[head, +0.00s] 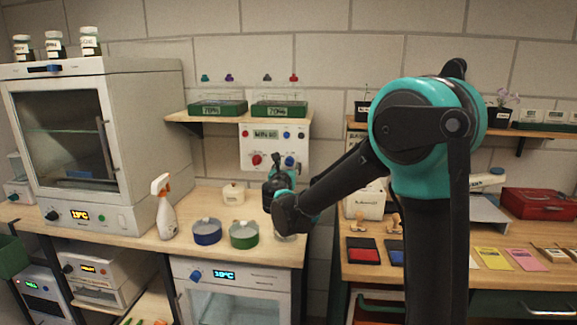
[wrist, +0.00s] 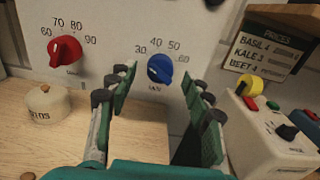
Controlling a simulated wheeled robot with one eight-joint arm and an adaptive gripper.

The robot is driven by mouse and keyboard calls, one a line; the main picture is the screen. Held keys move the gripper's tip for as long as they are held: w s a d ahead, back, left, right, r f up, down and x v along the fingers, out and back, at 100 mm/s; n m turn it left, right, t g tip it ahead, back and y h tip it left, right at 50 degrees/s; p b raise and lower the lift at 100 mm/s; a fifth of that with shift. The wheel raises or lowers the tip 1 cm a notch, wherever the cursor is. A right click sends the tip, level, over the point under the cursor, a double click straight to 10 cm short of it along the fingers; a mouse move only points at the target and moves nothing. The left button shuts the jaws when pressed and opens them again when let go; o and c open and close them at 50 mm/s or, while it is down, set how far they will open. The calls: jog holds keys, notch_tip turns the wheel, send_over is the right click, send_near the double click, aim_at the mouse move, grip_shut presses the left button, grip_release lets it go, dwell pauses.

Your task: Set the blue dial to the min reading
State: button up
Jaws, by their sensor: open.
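The blue dial (wrist: 160,68) is a round knob on a white wall panel, with 30, 40, 50 and a partly hidden 60 printed around it. Its pointer is too small to read surely. In the head view the blue dial (head: 290,161) sits at the panel's lower right. A sign (head: 265,134) on the panel appears to read "MIN 50". My gripper (wrist: 160,83) is open and empty, its green-padded fingers on either side of the dial in the wrist view, apparently short of touching it. In the head view my gripper (head: 279,168) is in front of the panel, partly hidden by my arm.
A red dial (wrist: 65,50) sits left of the blue one. A cream lidded pot (wrist: 47,103) stands below it on the bench. A white box with coloured buttons (wrist: 268,135) is at the right. Blue (head: 207,232) and green (head: 243,235) tins stand on the bench.

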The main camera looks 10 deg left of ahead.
jog(key=shift+w, duration=0.8)
jog(key=shift+c, duration=0.2)
jog(key=c, duration=1.1)
